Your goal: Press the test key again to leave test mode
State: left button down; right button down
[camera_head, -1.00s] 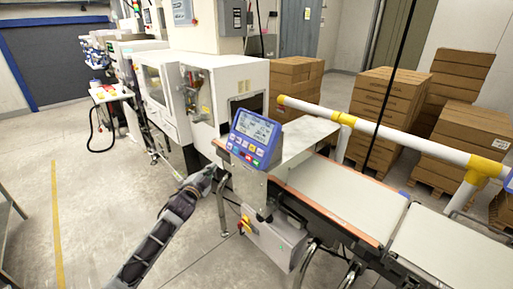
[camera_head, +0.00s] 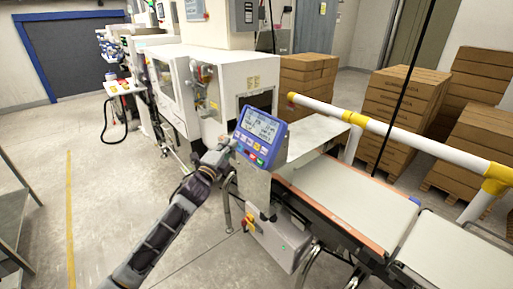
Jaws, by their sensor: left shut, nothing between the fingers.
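The blue control panel (camera_head: 261,134) stands at the near end of the checkweigher belt. Its grey screen is lit, and a row of small coloured keys (camera_head: 252,148) sits below the screen. The lettering on the keys is too small to read, so I cannot tell which is the test key. My left gripper (camera_head: 229,149) is shut and empty. Its tip is at the panel's lower left edge, beside the key row; I cannot tell whether it touches. My right gripper is not in view.
The checkweigher belt (camera_head: 340,190) runs to the lower right, with a white and yellow guard rail (camera_head: 400,135) behind it. A grey box (camera_head: 277,240) hangs below the panel. Stacked cartons (camera_head: 400,105) stand behind. The floor at left is open.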

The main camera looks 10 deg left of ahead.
aim_at(257, 146)
pick_arm(q)
jog(key=shift+d+m, duration=0.1)
jog(key=shift+m, duration=0.3)
jog(key=shift+w+f, duration=0.1)
jog(key=shift+w, duration=0.05)
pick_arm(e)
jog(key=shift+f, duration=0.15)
